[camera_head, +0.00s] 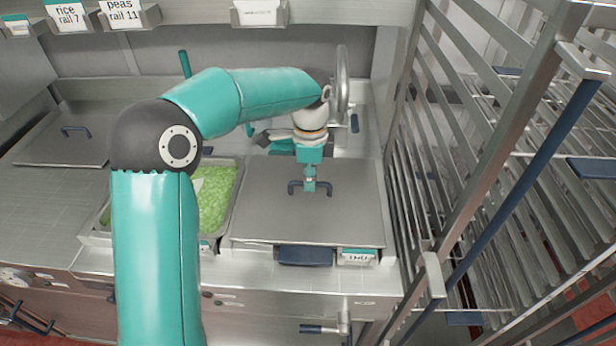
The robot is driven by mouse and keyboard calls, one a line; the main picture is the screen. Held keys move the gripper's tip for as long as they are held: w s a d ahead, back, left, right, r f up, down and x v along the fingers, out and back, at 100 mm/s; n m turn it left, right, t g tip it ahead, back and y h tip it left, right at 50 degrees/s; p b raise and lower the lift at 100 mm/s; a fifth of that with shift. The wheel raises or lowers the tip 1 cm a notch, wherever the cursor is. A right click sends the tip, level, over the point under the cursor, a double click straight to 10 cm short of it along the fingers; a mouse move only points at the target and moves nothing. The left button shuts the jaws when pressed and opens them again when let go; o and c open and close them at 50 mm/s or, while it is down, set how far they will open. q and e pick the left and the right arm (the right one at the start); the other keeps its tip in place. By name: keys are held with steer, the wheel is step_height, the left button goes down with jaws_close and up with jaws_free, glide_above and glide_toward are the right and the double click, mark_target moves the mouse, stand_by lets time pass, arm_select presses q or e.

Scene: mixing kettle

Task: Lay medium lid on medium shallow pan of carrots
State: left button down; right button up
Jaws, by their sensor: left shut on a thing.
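A flat grey metal lid (300,222) lies level over the right-hand place of the counter, next to the pan of green food. My left gripper (310,188) is shut on the lid's dark handle at its middle, pointing down from above. A pan lies beneath the lid, but its contents are hidden, so carrots cannot be seen. A dark blue pan handle (305,256) and a small label (357,257) show at the front edge below the lid. Whether the lid rests fully on the pan or hovers slightly, I cannot tell. My right gripper is not in view.
A pan of green peas (216,205) stands just left of the lid, partly behind my left arm. Another lidded place (62,140) is at the far left. A tall metal rack (500,150) stands close on the right. Labelled rails (122,14) run above the back.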

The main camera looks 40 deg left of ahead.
arm_select(q)
steer(key=c, duration=1.1)
jaws_free()
steer(key=shift+o, duration=0.2)
steer(key=shift+f, duration=0.1)
steer(key=o, duration=0.4)
steer(key=shift+w+r+p, duration=0.1)
steer(key=shift+r+p, duration=0.35)
steer(key=shift+r, duration=0.15)
steer(key=shift+r+p, duration=2.8)
steer(key=shift+r, duration=0.2)
